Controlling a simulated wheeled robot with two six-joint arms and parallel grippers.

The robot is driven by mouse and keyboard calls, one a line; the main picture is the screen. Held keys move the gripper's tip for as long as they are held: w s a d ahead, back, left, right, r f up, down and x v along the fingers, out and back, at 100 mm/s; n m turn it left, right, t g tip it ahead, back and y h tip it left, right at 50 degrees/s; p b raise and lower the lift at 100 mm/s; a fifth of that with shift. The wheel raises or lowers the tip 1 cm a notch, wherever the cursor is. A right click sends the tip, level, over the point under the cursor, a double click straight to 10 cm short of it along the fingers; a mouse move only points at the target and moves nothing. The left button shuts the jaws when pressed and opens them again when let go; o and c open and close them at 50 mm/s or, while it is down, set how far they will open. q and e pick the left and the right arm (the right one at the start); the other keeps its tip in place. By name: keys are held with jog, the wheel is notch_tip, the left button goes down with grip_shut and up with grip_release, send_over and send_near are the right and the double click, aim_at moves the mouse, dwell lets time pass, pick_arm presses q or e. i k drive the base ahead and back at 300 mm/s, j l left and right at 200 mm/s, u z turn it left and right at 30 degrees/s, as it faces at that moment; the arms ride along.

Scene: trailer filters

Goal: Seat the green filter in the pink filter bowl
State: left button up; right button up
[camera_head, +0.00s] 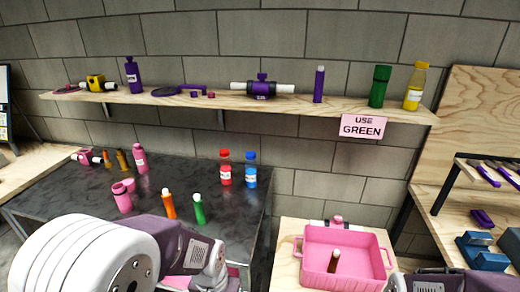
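A green filter (199,209) with a white top stands on the dark table, right of an orange filter (168,204). A pink cup-like bowl (122,201) stands open to the left of them, with a smaller pink piece (129,184) right behind it. I take this cup to be the pink filter bowl. My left arm crosses the lower left and my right arm shows at the lower right edge. The fingers of both grippers are out of view. Neither arm visibly touches the filter or the bowl.
Red (225,168) and blue (251,170) bottles stand at the table's back right. A pink tub (345,279) holding a brown cylinder (334,261) sits on a wooden surface. A shelf (220,99) carries several items, including a green cylinder (379,87). A sign (363,127) reads "USE GREEN".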

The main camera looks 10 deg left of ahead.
aim_at(120, 193)
jog(key=u, duration=1.75)
